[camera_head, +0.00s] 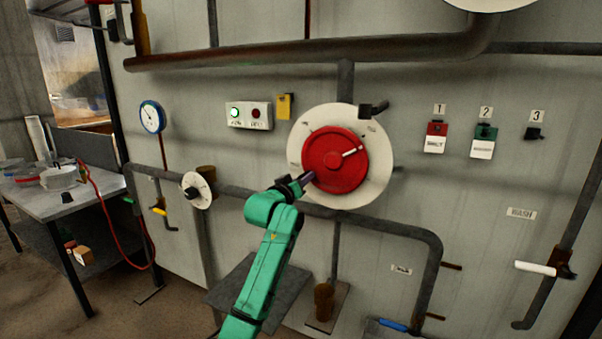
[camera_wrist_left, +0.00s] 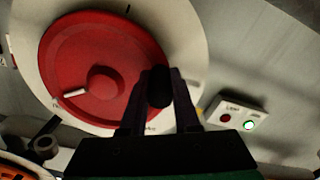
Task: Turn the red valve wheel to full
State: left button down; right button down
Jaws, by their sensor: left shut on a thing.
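The red valve wheel (camera_head: 330,170) sits on a round white plate (camera_head: 380,175) on the grey wall panel. A white pointer mark (camera_head: 350,152) on the wheel points to the right and slightly up. My left gripper (camera_head: 307,179) is at the wheel's lower-left edge. In the left wrist view, its two fingers (camera_wrist_left: 159,95) are shut on a dark knob (camera_wrist_left: 159,84) at the edge of the red wheel (camera_wrist_left: 85,65). The fingers partly hide the knob and rim. The plate's small lettering is too blurred to read. My right gripper does not show.
A black lever (camera_head: 372,110) juts out at the plate's upper right. A pipe (camera_head: 300,52) runs above, and another (camera_head: 380,220) below. A blue gauge (camera_head: 151,117) and a lamp box (camera_head: 248,115) are to the left. A cluttered table (camera_head: 85,203) stands far left.

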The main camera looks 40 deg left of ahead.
pick_arm(q)
jog(key=shift+w+d+f+n, duration=0.2)
jog(key=shift+d+f+n, duration=0.4)
jog(key=shift+n, duration=0.4)
jog(key=shift+f, duration=0.1)
jog(key=c, duration=0.7)
grip_release()
jog(key=shift+w, duration=0.1)
jog(key=shift+o, duration=0.2)
